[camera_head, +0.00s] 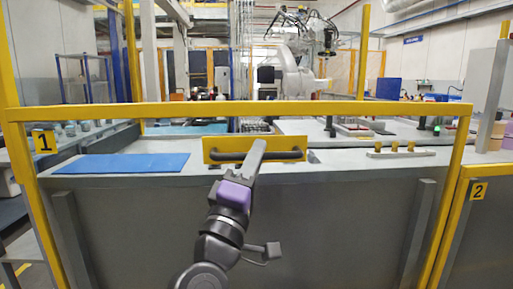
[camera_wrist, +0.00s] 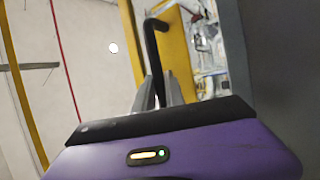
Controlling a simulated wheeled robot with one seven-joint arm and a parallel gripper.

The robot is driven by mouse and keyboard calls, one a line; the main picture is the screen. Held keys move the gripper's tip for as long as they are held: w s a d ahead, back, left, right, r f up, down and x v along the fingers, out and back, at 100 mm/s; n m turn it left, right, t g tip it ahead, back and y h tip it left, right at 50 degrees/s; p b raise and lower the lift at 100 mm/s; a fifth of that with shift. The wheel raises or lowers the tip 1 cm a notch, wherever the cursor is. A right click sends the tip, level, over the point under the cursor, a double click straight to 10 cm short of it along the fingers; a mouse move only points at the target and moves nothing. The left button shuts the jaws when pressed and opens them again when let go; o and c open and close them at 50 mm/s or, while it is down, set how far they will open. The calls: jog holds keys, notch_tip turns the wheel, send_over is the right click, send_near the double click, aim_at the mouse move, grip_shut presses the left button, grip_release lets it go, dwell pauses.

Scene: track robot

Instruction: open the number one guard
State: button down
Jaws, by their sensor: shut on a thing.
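The number one guard is a wide yellow frame (camera_head: 330,109) with a grey lower panel (camera_head: 320,215). A plate with a black "1" (camera_head: 43,142) sits at its left post. A dark bar handle (camera_head: 285,155) is fixed to a yellow plate (camera_head: 220,143) at the middle of the guard. My gripper (camera_head: 257,150) reaches up to the handle and is shut on it. In the wrist view, the black handle (camera_wrist: 151,36) runs down between my grey fingers (camera_wrist: 158,95), with the yellow plate (camera_wrist: 176,50) beside it. The fingers hide part of the handle.
Behind the guard is a grey work surface with a blue mat (camera_head: 125,163) and a small fixture with brass-coloured knobs (camera_head: 400,149). A white robot arm (camera_head: 295,78) stands farther back. A neighbouring guard labelled "2" (camera_head: 478,190) is at the right.

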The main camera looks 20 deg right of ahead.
aim_at(256, 224)
notch_tip(256, 224, down, 15)
jog(key=b, duration=0.9)
jog(key=shift+a, duration=0.1)
jog(key=c, duration=1.4)
grip_release()
jog(key=shift+r, duration=0.1)
jog(key=v, duration=0.7)
jog(key=shift+s+a+f+p, duration=0.2)
jog(key=shift+p, duration=0.1)
